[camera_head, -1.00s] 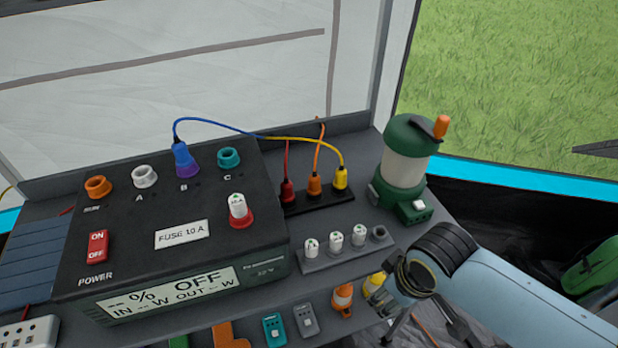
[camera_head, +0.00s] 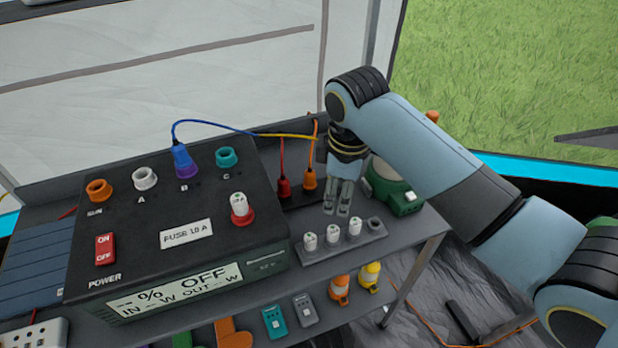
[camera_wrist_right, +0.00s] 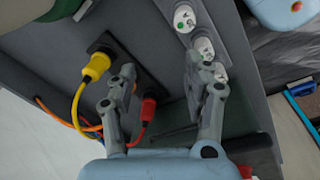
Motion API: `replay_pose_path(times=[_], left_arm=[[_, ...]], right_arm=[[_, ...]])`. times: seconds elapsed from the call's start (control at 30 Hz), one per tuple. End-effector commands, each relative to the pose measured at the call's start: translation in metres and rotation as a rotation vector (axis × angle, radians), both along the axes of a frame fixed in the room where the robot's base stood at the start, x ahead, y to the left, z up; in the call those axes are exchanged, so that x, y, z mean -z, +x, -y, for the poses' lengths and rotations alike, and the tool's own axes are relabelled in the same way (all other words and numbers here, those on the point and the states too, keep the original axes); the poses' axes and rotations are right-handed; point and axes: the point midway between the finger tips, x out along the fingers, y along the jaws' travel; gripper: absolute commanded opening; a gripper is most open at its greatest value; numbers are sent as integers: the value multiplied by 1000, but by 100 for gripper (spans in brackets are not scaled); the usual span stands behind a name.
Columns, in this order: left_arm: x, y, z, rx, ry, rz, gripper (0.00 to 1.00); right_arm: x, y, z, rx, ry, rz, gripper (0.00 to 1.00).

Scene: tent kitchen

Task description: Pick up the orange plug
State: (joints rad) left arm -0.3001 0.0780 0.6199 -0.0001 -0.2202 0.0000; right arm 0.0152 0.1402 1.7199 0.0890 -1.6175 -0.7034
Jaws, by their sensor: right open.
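The orange plug (camera_head: 310,181) stands in the black socket strip (camera_head: 290,204) between the red plug (camera_head: 284,188) and the yellow plug, which my right gripper hides in the head view. An orange cable rises from it. My right gripper (camera_head: 338,208) points down just right of the orange plug, open and empty. In the right wrist view the right gripper (camera_wrist_right: 160,72) has its fingers spread. Its left finger covers most of the orange plug there, between the yellow plug (camera_wrist_right: 97,66) and the red plug (camera_wrist_right: 148,109). My left gripper is not in view.
The power station (camera_head: 180,215) stands left of the strip. A grey rack (camera_head: 350,250) with white fuses lies in front. The green lantern (camera_head: 395,190), partly hidden by my arm, stands close to the right of the gripper. Blue and yellow cable arches behind.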

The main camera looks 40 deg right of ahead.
Motion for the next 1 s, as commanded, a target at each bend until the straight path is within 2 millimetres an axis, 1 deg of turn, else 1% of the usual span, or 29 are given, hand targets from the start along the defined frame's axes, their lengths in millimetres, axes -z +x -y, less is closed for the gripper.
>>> replay_pose_path(times=[0.03, 0.1, 0.2, 0.3, 0.37, 0.47, 0.6, 0.7, 0.87, 1.0], left_arm=[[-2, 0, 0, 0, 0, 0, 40], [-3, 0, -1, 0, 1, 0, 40], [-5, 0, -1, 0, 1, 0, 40], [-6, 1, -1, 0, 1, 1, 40], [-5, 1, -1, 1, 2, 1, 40], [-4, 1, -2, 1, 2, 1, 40], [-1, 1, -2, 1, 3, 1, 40], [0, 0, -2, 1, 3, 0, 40], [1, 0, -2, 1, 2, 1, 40], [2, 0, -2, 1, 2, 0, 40]], right_arm=[[-11, 23, 3, -66, -2, -14, 51], [-24, 48, 6, -178, 1, -48, 51], [-45, 78, 10, -321, 10, -89, 51], [-58, 94, 12, -413, 21, -114, 51], [-61, 99, 12, -443, 25, -122, 51], [-51, 101, 12, -461, 30, -129, 51], [-26, 100, 11, -460, 29, -128, 51], [-14, 100, 11, -460, 29, -127, 51], [-2, 100, 10, -460, 28, -126, 51], [21, 98, 8, -460, 28, -127, 51]])
